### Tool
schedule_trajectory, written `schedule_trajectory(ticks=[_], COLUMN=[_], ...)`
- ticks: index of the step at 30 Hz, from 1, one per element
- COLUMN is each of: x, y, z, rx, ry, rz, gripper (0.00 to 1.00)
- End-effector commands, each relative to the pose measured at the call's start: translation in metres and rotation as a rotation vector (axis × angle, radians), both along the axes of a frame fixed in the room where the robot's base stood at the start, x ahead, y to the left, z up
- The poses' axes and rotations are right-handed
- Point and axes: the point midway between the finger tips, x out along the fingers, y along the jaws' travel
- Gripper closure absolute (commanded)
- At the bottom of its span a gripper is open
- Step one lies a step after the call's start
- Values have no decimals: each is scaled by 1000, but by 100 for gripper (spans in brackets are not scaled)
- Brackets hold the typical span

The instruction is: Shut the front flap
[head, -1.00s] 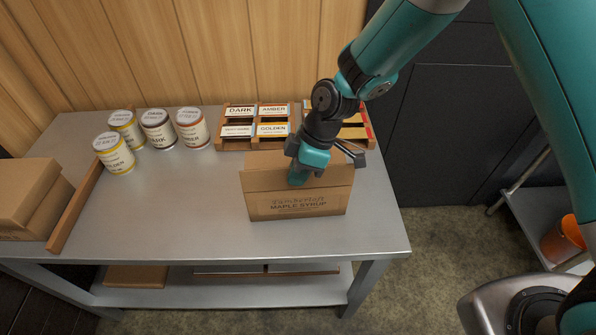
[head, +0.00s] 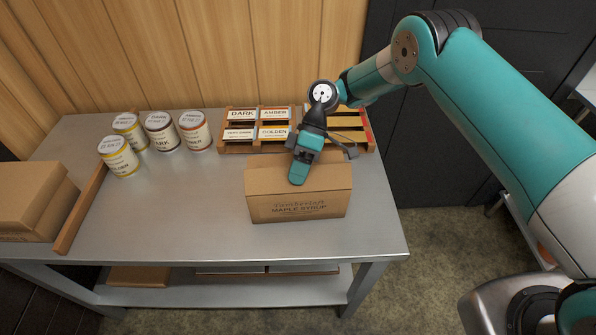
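The cardboard maple syrup box (head: 298,207) stands on the metal table near its front right, its printed front face toward me. Its front flap (head: 330,180) now lies folded back over the top, looking about flat. My gripper (head: 298,173) points down on the middle of the flap, its teal tip over the flap near the front edge and seeming to touch it. The tip looks like one block from this side, so I cannot tell whether the fingers are apart. The gripper hides the middle of the flap, and the flaps beneath cannot be seen.
A wooden label rack (head: 240,149) stands close behind the box. Several labelled cans (head: 161,131) stand at the back left. A brown carton (head: 25,203) and a wooden strip (head: 78,214) are at the left. The table (head: 180,220) is clear left of the box.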

Motion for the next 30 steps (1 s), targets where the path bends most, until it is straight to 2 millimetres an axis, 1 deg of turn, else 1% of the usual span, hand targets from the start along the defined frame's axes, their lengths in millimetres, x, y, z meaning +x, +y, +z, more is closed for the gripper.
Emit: schedule_trajectory(ticks=[16,18,19,20,27,30], x=[1,1,1,1,1,2], y=[1,1,1,1,0,-2], z=[-1,-1,-1,-1,0,3], rx=[2,2,2,1,1,1], ry=[15,15,15,15,15,15], rz=[-2,-2,-2,-2,-2,-5], gripper=[100,80,73,70,70,70])
